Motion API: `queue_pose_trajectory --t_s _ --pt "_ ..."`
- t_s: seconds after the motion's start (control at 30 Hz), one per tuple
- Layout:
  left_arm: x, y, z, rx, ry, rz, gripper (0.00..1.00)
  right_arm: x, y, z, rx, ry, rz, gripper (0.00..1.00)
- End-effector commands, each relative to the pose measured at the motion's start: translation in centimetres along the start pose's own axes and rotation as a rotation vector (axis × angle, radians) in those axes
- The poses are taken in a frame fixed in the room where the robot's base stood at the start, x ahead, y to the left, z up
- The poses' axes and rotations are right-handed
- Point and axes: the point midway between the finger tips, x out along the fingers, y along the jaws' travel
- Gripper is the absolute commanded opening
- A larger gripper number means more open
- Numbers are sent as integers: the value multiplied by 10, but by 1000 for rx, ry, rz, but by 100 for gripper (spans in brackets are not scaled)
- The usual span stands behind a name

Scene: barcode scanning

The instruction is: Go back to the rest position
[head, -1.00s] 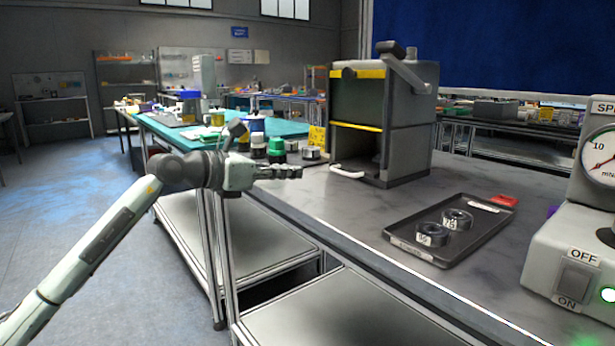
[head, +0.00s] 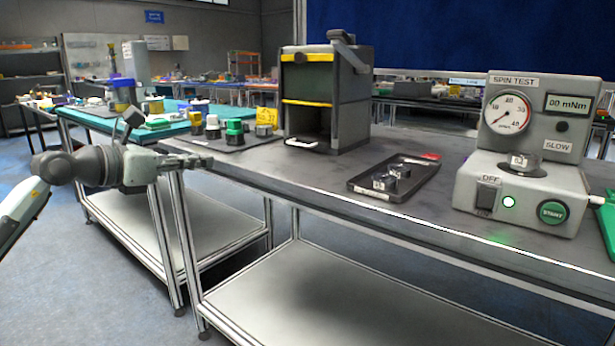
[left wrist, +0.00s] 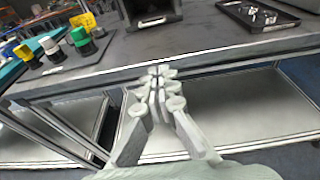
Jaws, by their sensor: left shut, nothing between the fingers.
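My left gripper (head: 200,161) is shut and empty. In the head view it is at the left, in front of the near left part of the grey workbench (head: 290,172). In the left wrist view its fingertips (left wrist: 160,78) meet just in front of the bench's front edge, with the lower shelf (left wrist: 225,112) below. My right gripper is in neither view.
A spin test machine (head: 520,200) stands at the right, and a grey box with yellow bars (head: 350,95) at the back. Several bottles (head: 213,130) stand left of the box. Floor at the left is clear.

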Motion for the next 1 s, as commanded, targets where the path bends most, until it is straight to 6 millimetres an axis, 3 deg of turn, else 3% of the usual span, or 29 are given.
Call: queue_pose_trajectory --t_s 0.1,0.27,0.37,0.47,0.57,0.6,0.73,0.87,1.0 --pt "11 -30 -4 -158 -114 -97 0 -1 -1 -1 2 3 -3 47" --pt "12 -54 -2 -476 -323 -199 0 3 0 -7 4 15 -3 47" --pt "6 -51 -8 -733 -464 -222 0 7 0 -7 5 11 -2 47" --pt "-6 -30 -34 -1064 -621 -189 0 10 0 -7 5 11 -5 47" --pt "-23 4 -91 -1439 -775 -68 0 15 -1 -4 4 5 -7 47" --pt "-30 16 -118 -1568 -822 -6 0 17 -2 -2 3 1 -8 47" --pt "-52 34 -214 -1914 -927 225 0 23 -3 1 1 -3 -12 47" --pt "-77 29 -310 -2186 -984 490 0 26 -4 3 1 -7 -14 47" --pt "-109 -3 -408 -2419 -1001 809 0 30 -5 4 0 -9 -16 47"
